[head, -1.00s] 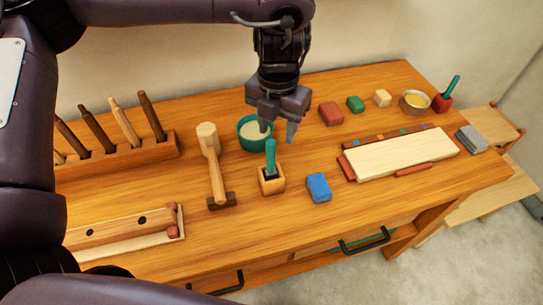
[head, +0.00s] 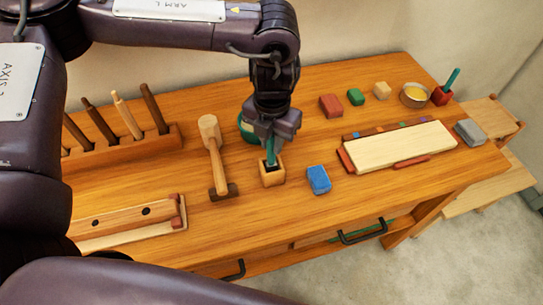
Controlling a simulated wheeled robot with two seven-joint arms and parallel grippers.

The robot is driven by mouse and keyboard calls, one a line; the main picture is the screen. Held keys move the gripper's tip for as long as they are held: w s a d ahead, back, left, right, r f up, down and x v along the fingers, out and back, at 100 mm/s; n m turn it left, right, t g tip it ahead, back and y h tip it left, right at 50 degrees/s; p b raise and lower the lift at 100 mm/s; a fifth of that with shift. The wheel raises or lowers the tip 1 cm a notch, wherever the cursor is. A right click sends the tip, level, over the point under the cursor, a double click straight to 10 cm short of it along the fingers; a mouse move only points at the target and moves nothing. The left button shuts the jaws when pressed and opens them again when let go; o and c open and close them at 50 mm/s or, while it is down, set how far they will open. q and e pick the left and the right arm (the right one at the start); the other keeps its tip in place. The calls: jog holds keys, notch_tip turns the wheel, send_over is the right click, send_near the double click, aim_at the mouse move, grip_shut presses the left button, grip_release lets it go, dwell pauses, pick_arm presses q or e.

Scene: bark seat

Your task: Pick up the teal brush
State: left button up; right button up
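A teal brush (head: 270,155) stands upright in a small wooden block holder (head: 272,176) near the middle of the workbench. My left gripper (head: 268,143) points down from above, right at the brush's handle. Its fingers are on either side of the handle's upper part, and the top of the handle is hidden by the gripper. I cannot tell whether the fingers press on it. Another teal-handled brush (head: 453,78) stands in a red holder (head: 441,96) at the back right. My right gripper is not in view.
A teal bowl (head: 247,130) sits just behind the gripper. A wooden mallet (head: 214,155) lies left of the holder, and a blue block (head: 318,180) lies to the right. A pale board (head: 400,148) and a tool rack (head: 130,144) flank them on the bench.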

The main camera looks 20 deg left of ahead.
pick_arm(q)
grip_shut()
jog(key=shift+r, duration=0.15)
jog(key=shift+r, duration=0.6)
notch_tip(320, 180, up, 19)
jog(key=shift+f, duration=0.2)
dwell(1.1)
